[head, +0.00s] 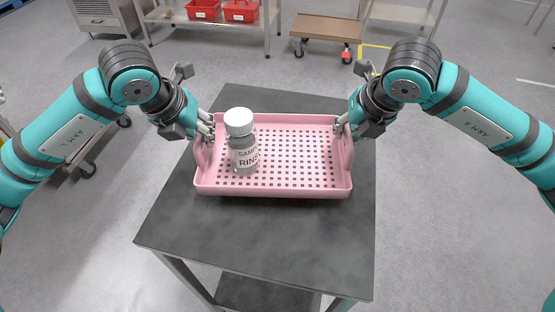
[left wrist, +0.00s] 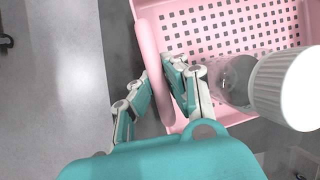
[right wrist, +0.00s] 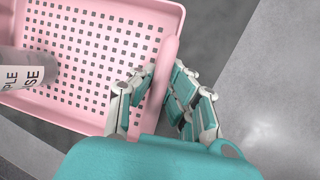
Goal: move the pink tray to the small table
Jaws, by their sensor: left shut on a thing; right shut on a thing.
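The pink tray (head: 272,188) has a perforated floor and raised end handles. It is over the dark top of a small table (head: 330,230); I cannot tell whether it touches the top. A grey bottle with a white cap (head: 240,145) stands upright in the tray's left part. My left gripper (head: 207,130) is shut on the tray's left end wall, which also shows between its fingers in the left wrist view (left wrist: 148,55). My right gripper (head: 342,130) is shut on the right end wall, seen in the right wrist view (right wrist: 163,75).
A metal table with red bins (head: 240,11) stands at the back. A brown-topped cart (head: 327,28) is at the back right. A grey cabinet (head: 105,15) is at the back left, and a wheeled cart (head: 85,160) at the left. Grey floor around the small table is open.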

